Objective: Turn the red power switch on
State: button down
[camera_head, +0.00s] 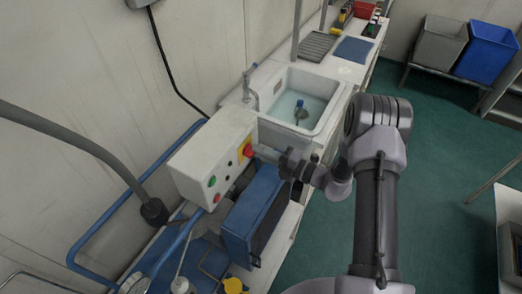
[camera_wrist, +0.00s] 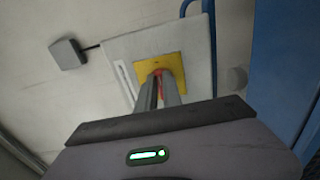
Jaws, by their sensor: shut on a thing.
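The red power switch (camera_head: 247,150) is on a yellow plate on the front of a white control box (camera_head: 207,150) in the head view. In the wrist view a bit of the red switch (camera_wrist: 158,72) shows between my fingertips, in front of the yellow plate (camera_wrist: 174,62). My gripper (camera_wrist: 158,84) is shut on the red switch; its fingers hide most of the knob, so its turn angle cannot be read. In the head view my gripper (camera_head: 280,160) reaches to the box from the right.
Red and green buttons (camera_head: 213,181) sit lower on the same box. A blue case (camera_head: 255,205) stands just below it, close under my gripper. A sink (camera_head: 300,100) with a blue-handled item lies behind. Blue pipes run along the left wall. The green floor at right is open.

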dwell(0.4)
jog(key=c, duration=1.5)
grip_release()
jog(key=v, duration=1.7)
jog(key=shift+p, duration=0.45)
jog(key=shift+s+d, duration=0.15)
jog(key=shift+d, duration=0.05)
